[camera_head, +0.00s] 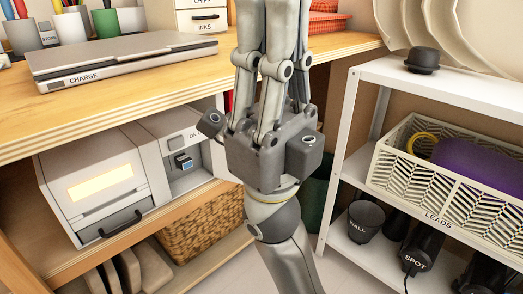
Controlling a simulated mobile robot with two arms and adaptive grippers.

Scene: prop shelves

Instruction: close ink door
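A white printer-like machine (92,184) stands on the shelf under the wooden desk at left, with a lit front panel and a dark handle. My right gripper (270,22) points up in the middle, in front of the desk edge and right of the compartment. Its fingertips are cut off at the top edge, so its opening is unclear. My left gripper is not in view.
A grey laptop-like case (121,60) marked CHARGE and several pen cups stand on the desk. A wicker basket (205,222) sits below the machine. At right a white shelf (445,84) holds a LEADS basket (406,180) and dark lamps.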

